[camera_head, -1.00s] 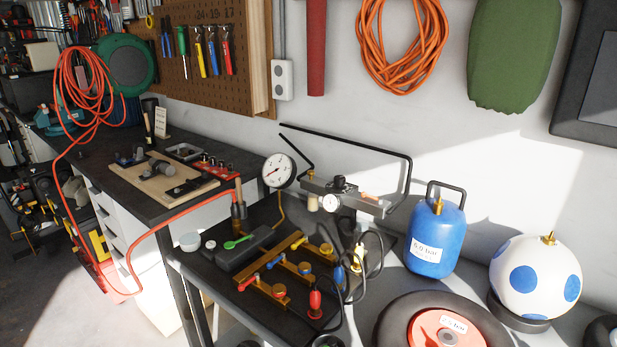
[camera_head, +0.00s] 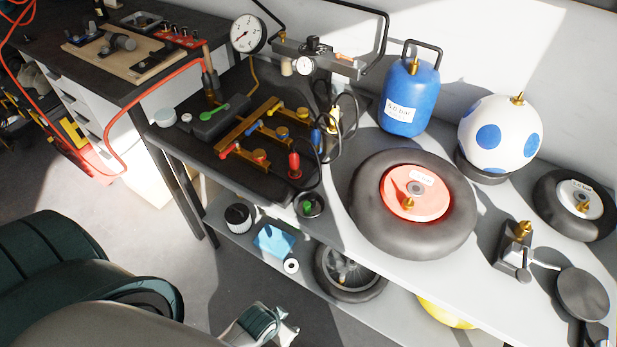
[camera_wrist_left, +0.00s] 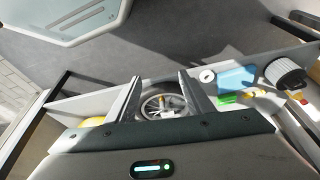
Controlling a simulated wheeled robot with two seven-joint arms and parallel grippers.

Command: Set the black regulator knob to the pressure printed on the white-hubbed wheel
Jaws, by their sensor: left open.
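The white-hubbed wheel (camera_head: 578,201) lies at the right end of the bench in the head view. Its dark tyre surrounds a pale hub with a small printed label, too small to read surely. The black regulator knob (camera_head: 313,43) sits on top of the grey regulator bar (camera_head: 330,61) at the back, above a small white gauge (camera_head: 304,65). My left gripper (camera_head: 285,326) is low at the bottom of the head view, in front of the bench and far from the knob. In the left wrist view its fingers (camera_wrist_left: 160,97) are apart and empty. My right gripper is not in view.
A red-hubbed wheel (camera_head: 453,217), a blue tank (camera_head: 408,96) and a spotted ball (camera_head: 501,134) stand on the bench. A brass manifold (camera_head: 268,128) and large dial gauge (camera_head: 248,34) are at left. The lower shelf holds a spoked wheel (camera_head: 350,272) and a blue box (camera_head: 274,241).

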